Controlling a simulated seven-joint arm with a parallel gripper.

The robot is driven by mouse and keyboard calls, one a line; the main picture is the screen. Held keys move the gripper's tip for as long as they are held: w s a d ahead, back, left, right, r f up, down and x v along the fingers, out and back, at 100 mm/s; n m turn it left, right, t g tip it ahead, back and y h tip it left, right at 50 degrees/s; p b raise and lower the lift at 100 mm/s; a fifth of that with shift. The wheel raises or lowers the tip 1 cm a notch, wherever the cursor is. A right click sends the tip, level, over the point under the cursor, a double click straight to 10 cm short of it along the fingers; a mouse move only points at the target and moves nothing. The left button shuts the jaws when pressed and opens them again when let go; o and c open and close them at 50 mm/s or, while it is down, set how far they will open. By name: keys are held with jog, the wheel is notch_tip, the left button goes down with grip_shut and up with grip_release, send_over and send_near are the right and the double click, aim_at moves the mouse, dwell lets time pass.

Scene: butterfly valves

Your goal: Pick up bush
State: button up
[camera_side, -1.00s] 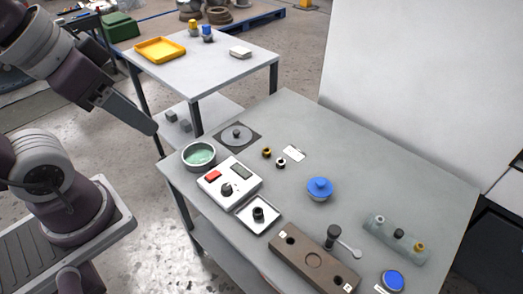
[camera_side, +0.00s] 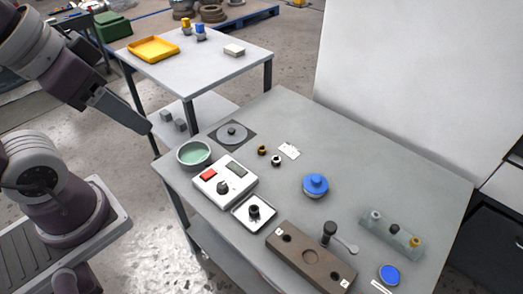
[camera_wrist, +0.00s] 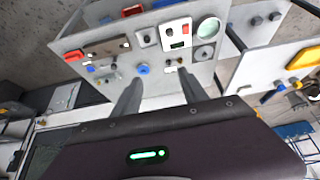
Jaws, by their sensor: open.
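Two small ring-shaped pieces that look like bushes lie on the grey bench: a brass-and-black ring (camera_side: 262,150) and a pale-and-black ring (camera_side: 277,160). A black cylindrical piece (camera_side: 254,210) stands in a square white tray (camera_side: 241,223); I cannot tell which of these is the task's bush. My gripper (camera_wrist: 160,88) is open and empty, its two fingers apart in the wrist view. In the side view its end (camera_side: 146,127) hangs in the air left of the bench, away from all these pieces.
The bench (camera_side: 390,190) also holds a green-filled bowl (camera_side: 194,154), a control box (camera_side: 224,183), a blue-topped part (camera_side: 315,185), a brown fixture block (camera_side: 310,257) and a greenish block with several pegs (camera_side: 391,235). A second table (camera_side: 215,65) with a yellow tray (camera_side: 153,49) stands behind.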

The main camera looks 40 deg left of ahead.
jog(key=shift+o, duration=0.4)
jog(key=w+a+f+m+g, duration=0.1)
jog(key=w+a+f+m, duration=0.15)
jog(key=w, duration=0.65)
jog(key=w+a+f+m, duration=0.1)
jog(key=w+f, duration=0.2)
jog(key=w, duration=0.5)
jog(key=w+a+f+m+g, duration=0.1)
jog(key=w+f+m, duration=0.1)
jog(key=w, duration=0.7)
jog(key=w+a+f+h, duration=0.1)
jog(key=w+f, duration=0.3)
jog(key=f, duration=0.7)
jog(key=w+a+f+m+h, duration=0.1)
jog(key=w+f, duration=0.4)
jog(key=f, duration=0.7)
jog(key=w+a+f+m, duration=0.1)
jog(key=w+a+f, duration=0.2)
jog(key=f, duration=0.8)
jog(key=shift+w+a+f+h, duration=0.1)
jog(key=shift+w+f+h, duration=0.1)
jog(key=shift+w, duration=0.2)
jog(key=shift+w+a+f+h, duration=0.1)
jog(key=shift+w+f+h, duration=0.1)
jog(key=shift+w, duration=0.2)
jog(key=shift+r, duration=0.1)
grip_shut()
